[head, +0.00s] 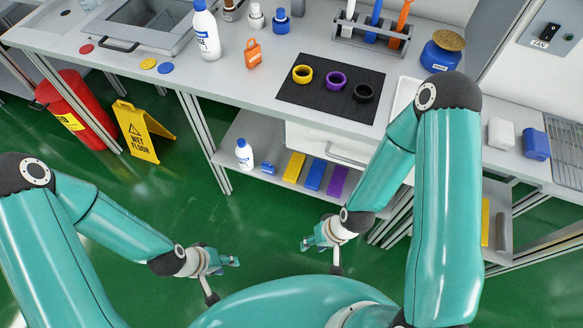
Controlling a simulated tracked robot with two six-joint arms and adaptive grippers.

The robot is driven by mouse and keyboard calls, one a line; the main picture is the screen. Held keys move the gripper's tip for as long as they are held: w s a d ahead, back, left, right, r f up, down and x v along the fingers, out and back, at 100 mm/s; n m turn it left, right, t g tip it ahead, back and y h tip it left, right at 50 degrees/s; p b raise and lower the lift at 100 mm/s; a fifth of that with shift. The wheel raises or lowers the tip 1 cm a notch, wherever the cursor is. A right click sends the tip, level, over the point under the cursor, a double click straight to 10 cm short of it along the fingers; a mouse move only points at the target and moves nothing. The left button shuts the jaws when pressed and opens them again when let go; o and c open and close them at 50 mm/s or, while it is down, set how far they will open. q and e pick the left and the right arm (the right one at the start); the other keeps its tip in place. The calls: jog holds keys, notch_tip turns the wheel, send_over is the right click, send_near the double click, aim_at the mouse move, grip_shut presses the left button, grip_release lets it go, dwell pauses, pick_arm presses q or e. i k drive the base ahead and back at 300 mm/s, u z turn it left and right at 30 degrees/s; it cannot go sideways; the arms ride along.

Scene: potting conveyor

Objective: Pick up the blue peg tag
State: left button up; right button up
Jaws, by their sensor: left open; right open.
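A rack (352,38) stands at the back of the counter, right of centre. It holds an upright blue handled piece (374,18), which looks like the blue peg tag, between a white one (348,14) and an orange one (402,20). I cannot make out its exact shape. My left gripper (236,262) is open and empty, low over the green floor in front of the counter. My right gripper (305,245) is open and empty, also low, in front of the lower shelf. Both are far from the rack and below the counter top.
A black mat (318,110) with yellow, purple and black rings lies before the rack. A blue jar (440,55) stands right of the rack, an orange tag-like object (253,53) and white bottle (206,35) left. A drawer front (310,145) and lower shelf (225,158) are below.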

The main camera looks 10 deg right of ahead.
aim_at(268, 169)
jog(key=u, duration=0.35)
jog(key=i, duration=0.2)
jog(key=z, duration=2.25)
jog(key=k, duration=0.25)
jog(key=u, duration=0.7)
jog(key=k, duration=0.9)
jog(key=u, duration=1.45)
jog(key=i, duration=0.8)
jog(key=z, duration=0.6)
jog(key=i, duration=0.85)
jog(key=z, duration=0.3)
